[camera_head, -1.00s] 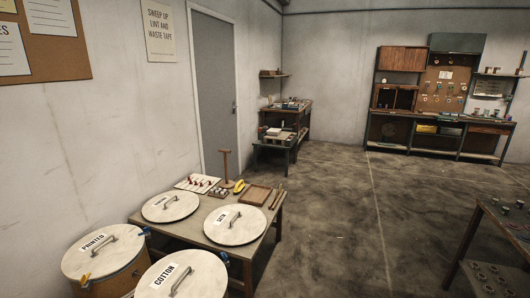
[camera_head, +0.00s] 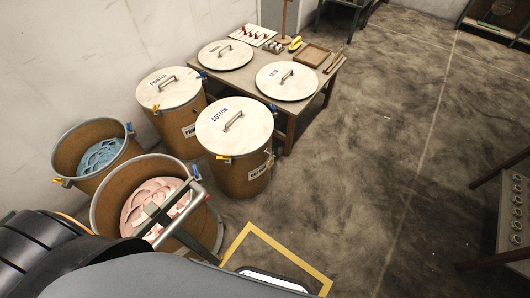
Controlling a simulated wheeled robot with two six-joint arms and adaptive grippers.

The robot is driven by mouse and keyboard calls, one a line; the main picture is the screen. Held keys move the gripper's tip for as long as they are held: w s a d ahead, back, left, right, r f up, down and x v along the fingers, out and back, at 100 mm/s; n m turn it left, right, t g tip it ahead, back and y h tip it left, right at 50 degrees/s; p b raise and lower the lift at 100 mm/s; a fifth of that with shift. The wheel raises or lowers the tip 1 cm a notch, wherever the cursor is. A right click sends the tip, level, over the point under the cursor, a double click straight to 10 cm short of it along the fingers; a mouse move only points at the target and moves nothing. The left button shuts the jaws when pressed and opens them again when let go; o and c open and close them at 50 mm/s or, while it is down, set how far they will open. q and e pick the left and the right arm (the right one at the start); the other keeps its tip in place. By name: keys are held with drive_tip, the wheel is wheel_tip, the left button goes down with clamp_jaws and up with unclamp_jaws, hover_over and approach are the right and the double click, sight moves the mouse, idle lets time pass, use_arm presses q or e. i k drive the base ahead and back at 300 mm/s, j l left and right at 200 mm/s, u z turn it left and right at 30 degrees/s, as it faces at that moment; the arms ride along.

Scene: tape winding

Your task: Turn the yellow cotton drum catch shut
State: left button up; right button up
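The cotton drum (camera_head: 240,185) stands on the floor near the middle of the view, a brown drum with a pale lid (camera_head: 222,136) marked COTTON and a metal handle. A yellow catch (camera_head: 223,158) shows at the near left of its rim. It is too small to tell whether it is turned open or shut. A blue catch (camera_head: 272,107) shows at the lid's right edge. More small yellow or orange hardware (camera_head: 270,160) shows on its right side. Neither of my grippers is in view.
The printed drum (camera_head: 180,130) stands close behind left. Open drums hold blue (camera_head: 102,155) and pink (camera_head: 150,200) tape. A low table (camera_head: 310,95) with lids stands behind. A yellow floor outline (camera_head: 285,252) lies in front. Floor to the right is clear.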

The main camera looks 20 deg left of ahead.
sight(224, 157)
drive_tip(key=u, duration=1)
